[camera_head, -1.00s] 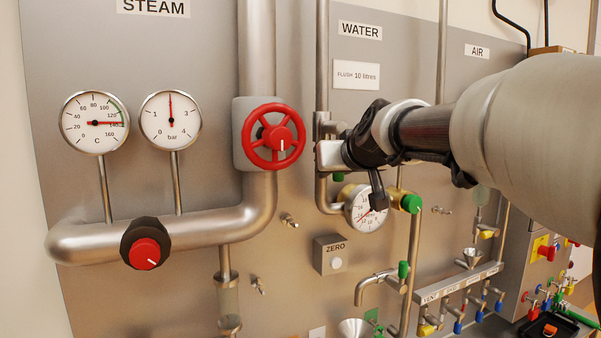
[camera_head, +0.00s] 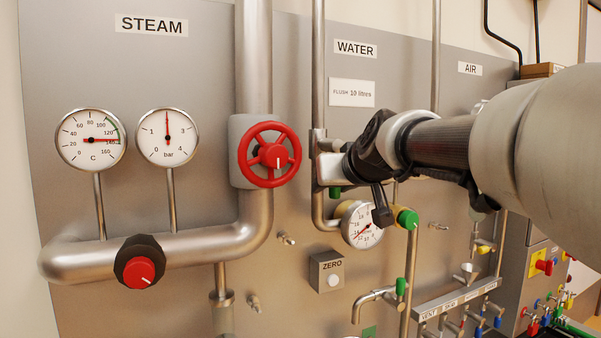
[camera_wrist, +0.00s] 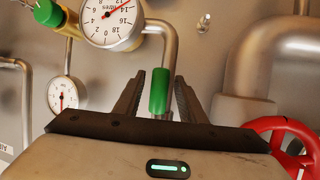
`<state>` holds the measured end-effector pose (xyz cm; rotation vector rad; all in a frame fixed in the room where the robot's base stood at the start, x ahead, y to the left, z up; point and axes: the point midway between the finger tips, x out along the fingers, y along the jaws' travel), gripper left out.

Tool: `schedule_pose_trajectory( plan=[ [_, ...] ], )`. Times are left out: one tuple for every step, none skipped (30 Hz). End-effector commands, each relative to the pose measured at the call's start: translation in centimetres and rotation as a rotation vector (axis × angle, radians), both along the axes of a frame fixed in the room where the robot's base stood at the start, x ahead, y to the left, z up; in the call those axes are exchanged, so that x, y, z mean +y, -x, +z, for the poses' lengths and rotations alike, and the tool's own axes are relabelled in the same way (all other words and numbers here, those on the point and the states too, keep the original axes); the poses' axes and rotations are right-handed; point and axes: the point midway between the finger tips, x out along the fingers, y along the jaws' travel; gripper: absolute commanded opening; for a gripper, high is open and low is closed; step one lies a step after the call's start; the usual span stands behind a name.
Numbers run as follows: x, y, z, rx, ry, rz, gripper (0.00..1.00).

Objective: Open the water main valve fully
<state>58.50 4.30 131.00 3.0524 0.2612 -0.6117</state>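The water line runs down the panel below the WATER label (camera_head: 355,48). A green handle (camera_wrist: 159,91) lies between the two fingers of my gripper (camera_wrist: 160,76) in the wrist view, with a narrow gap showing on each side. My gripper looks open around it. In the head view, my gripper (camera_head: 330,170) is at the upper water pipe, and a bit of green (camera_head: 335,192) shows just below it. My wrist hides most of the valve there. The water gauge (camera_head: 362,224) is below, with a green knob (camera_head: 407,219) at its right.
The red steam handwheel (camera_head: 269,155) is close to the left of my gripper and also shows in the wrist view (camera_wrist: 285,135). A ZERO button box (camera_head: 327,271) and a green-handled tap (camera_head: 378,295) are lower down. Small coloured valves line a rail (camera_head: 455,298).

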Motion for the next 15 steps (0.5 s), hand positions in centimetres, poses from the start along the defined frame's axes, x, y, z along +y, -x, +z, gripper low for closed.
schedule_pose_trajectory(
  plan=[
    [-0.2, 1.2, 0.7, -0.004, 0.0, -0.001, 0.37],
    [-0.3, 1.9, 1.0, -0.005, 0.0, -0.001, 0.37],
    [-0.5, 2.8, 1.4, -0.005, 0.0, -0.001, 0.37],
    [-0.6, 3.5, 1.7, -0.005, 0.0, 0.0, 0.37],
    [-0.7, 4.2, 2.0, -0.005, 0.0, 0.0, 0.37],
    [-0.9, 5.1, 2.4, -0.005, 0.0, 0.0, 0.37],
    [-1.0, 5.8, 2.7, -0.005, 0.0, 0.0, 0.37],
    [-1.1, 6.4, 3.0, -0.005, 0.0, 0.0, 0.37],
    [-1.3, 7.3, 3.3, -0.004, 0.0, 0.0, 0.37],
    [-1.4, 8.0, 3.6, -0.004, -0.001, 0.0, 0.37],
    [-1.5, 8.6, 3.8, -0.005, -0.001, 0.0, 0.37],
    [-1.6, 9.4, 4.2, -0.004, -0.001, 0.0, 0.37],
    [-1.7, 9.9, 4.4, -0.004, -0.002, 0.0, 0.37],
    [-1.8, 10.5, 4.6, -0.003, -0.001, 0.0, 0.37],
    [-1.9, 11.1, 4.8, -0.002, 0.0, 0.0, 0.37]
  ],
)
